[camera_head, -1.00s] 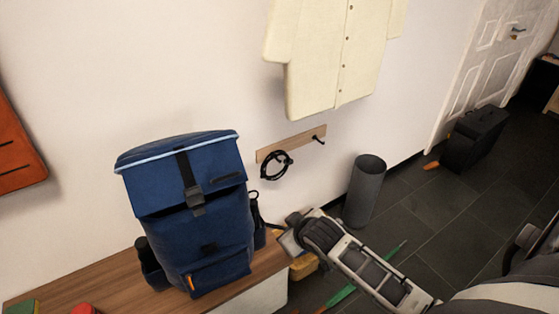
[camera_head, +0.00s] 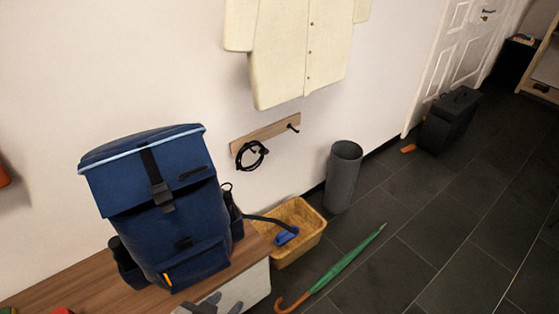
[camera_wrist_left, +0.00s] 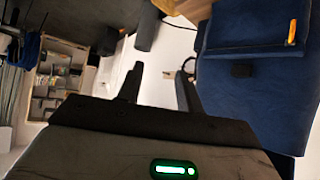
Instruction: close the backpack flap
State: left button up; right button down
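The blue backpack (camera_head: 175,225) stands upright on the wooden bench in the head view. Its flap (camera_head: 150,180) hangs down over the upper front, with a light blue edge along the top and a dark strap ending in a buckle (camera_head: 162,195). My left gripper (camera_head: 207,303) shows only partly at the bottom edge, below and in front of the backpack. In the left wrist view its two fingers (camera_wrist_left: 160,88) stand apart with nothing between them. The backpack's blue front (camera_wrist_left: 245,85) fills the right of that view, beside the fingers. My right gripper is out of view.
The wooden bench (camera_head: 95,285) bears the backpack. To its right are a yellow basket (camera_head: 300,240) holding a blue-headed item, a green umbrella (camera_head: 345,262) on the floor and a grey bin (camera_head: 343,178). A coat (camera_head: 295,50) hangs above.

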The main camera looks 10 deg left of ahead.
aim_at(120, 174)
jog(key=z, duration=0.25)
jog(key=k, duration=0.95)
jog(key=u, duration=1.5)
jog(key=i, duration=0.5)
jog(key=u, duration=0.1)
